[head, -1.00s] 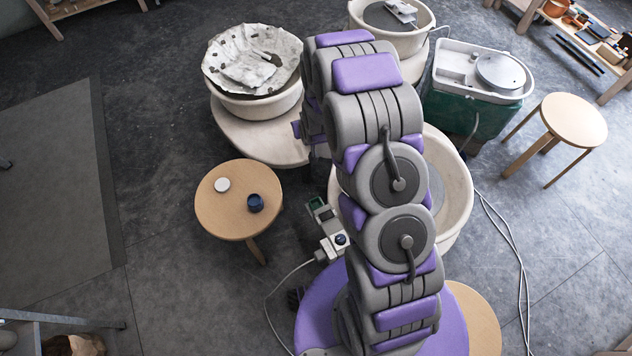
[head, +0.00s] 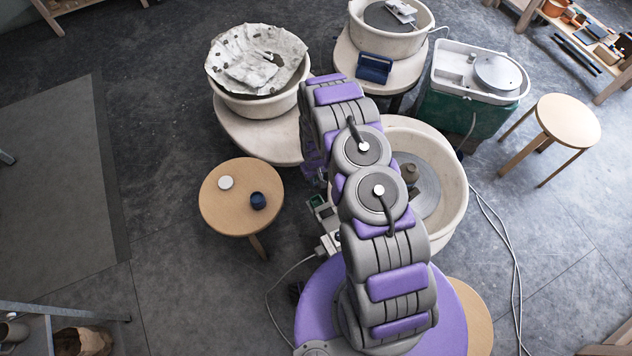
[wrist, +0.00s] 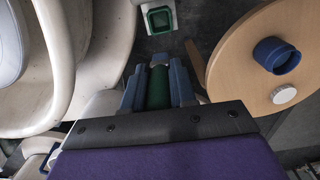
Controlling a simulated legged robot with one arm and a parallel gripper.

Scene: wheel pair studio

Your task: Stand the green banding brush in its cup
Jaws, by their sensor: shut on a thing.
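In the wrist view my gripper (wrist: 157,84) has its blue-grey fingers shut on a green part, which I take to be the green banding brush (wrist: 158,92). Only this green part shows; the rest of the brush is hidden. In the head view my arm hides the gripper and brush.
A white round disc (head: 226,182) lies beside the cup. A wheel basin (head: 455,205) is right of my arm, and another basin (head: 262,103) is behind the stool. A dark blue caddy (head: 374,68) stands at the back. Floor left of the stool is clear.

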